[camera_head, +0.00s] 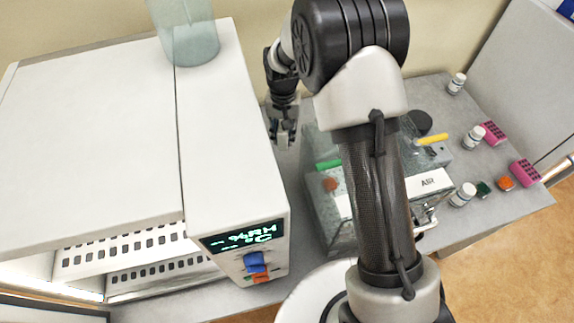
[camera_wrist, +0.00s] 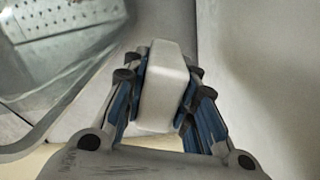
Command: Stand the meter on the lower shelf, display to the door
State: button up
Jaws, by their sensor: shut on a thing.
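My gripper (camera_head: 283,138) hangs between the white chamber (camera_head: 235,150) and the clear box, low over the grey bench. In the wrist view its blue-padded fingers (camera_wrist: 160,95) are shut on a pale, rounded block, which I take to be the meter (camera_wrist: 165,88). No display shows on its visible faces. In the head view the meter is too small to make out between the fingers. The chamber's open front shows an upper shelf (camera_head: 125,252) and a lower shelf (camera_head: 150,275), both slotted. Their inner ends are hidden under the chamber top.
The chamber's lit panel (camera_head: 243,240) faces front. A clear beaker (camera_head: 188,35) stands on its top. The clear box (camera_head: 325,215) lies right of my gripper, partly behind my arm. White bottles (camera_head: 474,137) and pink racks (camera_head: 525,173) stand farther right. A dark-edged panel (camera_head: 50,308) is at lower left.

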notch_tip(320, 180, down, 17)
jog(key=shift+f, duration=0.2)
jog(key=shift+b, duration=0.3)
jog(key=shift+f, duration=0.2)
jog(key=o, duration=1.1)
jog(key=shift+c, duration=0.2)
jog(key=shift+r, duration=0.15)
